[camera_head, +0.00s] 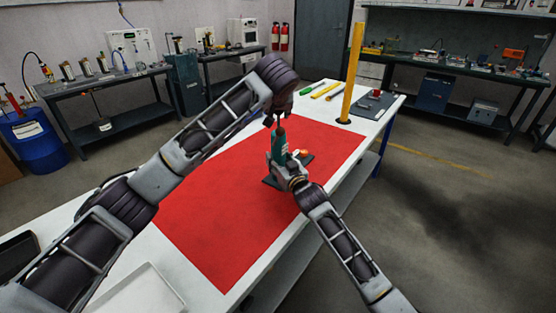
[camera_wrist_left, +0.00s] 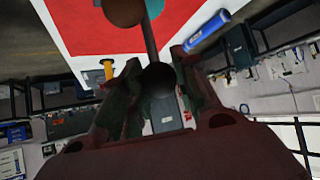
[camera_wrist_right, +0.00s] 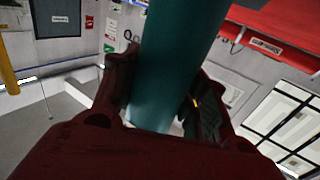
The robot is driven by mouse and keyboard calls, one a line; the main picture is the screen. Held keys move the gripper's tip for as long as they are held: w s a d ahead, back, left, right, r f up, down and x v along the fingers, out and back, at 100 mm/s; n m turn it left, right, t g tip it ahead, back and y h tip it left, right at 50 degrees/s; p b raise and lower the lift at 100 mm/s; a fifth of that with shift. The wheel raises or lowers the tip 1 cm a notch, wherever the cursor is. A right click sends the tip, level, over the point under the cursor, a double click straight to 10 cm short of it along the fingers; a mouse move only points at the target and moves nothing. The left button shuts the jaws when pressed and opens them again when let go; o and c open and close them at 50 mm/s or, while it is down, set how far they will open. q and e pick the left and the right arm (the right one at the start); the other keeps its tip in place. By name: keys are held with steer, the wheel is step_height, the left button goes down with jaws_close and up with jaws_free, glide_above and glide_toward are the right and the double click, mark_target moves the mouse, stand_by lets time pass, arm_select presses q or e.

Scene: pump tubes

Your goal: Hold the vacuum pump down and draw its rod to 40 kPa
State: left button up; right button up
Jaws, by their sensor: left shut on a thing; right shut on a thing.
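The vacuum pump has a teal barrel (camera_head: 279,140) and stands about upright on a dark base (camera_head: 272,183) on the red mat (camera_head: 215,215). My left gripper (camera_head: 274,121) is over the pump's top. In the left wrist view its fingers (camera_wrist_left: 160,85) are shut around the dark round knob (camera_wrist_left: 158,78) of a thin rod (camera_wrist_left: 149,38). My right gripper (camera_head: 287,168) is lower and shut on the barrel, which also fills the gap between its fingers in the right wrist view (camera_wrist_right: 175,60). A small orange part (camera_head: 301,153) shows beside the pump. No pressure reading is legible.
A yellow post (camera_head: 353,75) stands on the white table beyond the mat. A grey mat (camera_head: 370,106) with small items and a green tool (camera_head: 312,87) lie at the far end. A pale tray (camera_head: 137,293) is at the near left. The mat around the pump is mostly clear.

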stand_by(0.8)
arm_select(q)
steer(key=o, duration=1.2)
steer(key=shift+f, duration=0.1)
steer(key=shift+o, duration=0.2)
arm_select(e)
steer(key=shift+r, duration=0.1)
arm_select(q)
steer(key=v, duration=0.8)
arm_select(e)
steer(key=o, duration=1.5)
steer(key=shift+c, duration=0.2)
steer(key=shift+s+d, duration=0.1)
steer(key=shift+s, duration=0.1)
